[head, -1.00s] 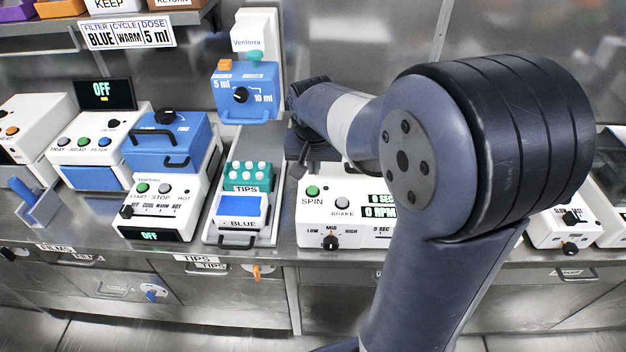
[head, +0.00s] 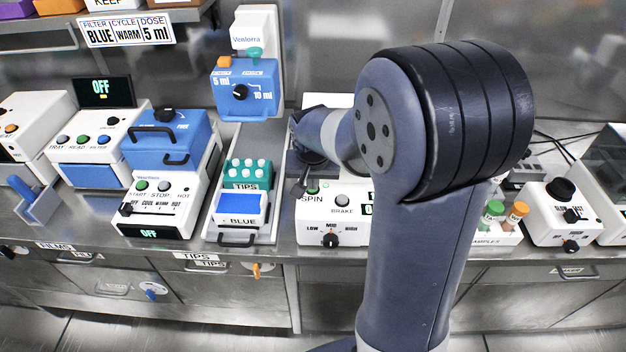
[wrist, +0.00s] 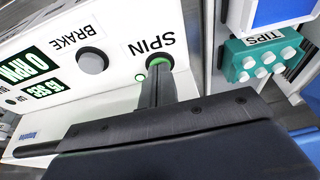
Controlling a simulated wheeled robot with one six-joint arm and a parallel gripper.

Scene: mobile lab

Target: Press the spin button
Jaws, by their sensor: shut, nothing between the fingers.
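The green SPIN button (wrist: 160,62) is on the white spinner unit (wrist: 110,22), beside the grey BRAKE button (wrist: 92,62). In the wrist view, my gripper (wrist: 157,72) is shut and empty, with its fingertips at the SPIN button and covering part of it. They look in contact with it, but how far it is pushed in is not clear. In the head view, my gripper (head: 302,188) is at the unit's upper left corner and mostly hides the button. The RPM display (wrist: 38,62) reads 0. The seconds display (wrist: 48,90) seems to read 15. A small green light (wrist: 140,77) shows beside the button.
The rack of tips (head: 247,174) and the BLUE tray (head: 240,207) stand just left of the spinner unit. A speed knob (head: 330,240) is on its lower front. Sample vials (head: 492,213) stand to the right. My arm hides the unit's right part.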

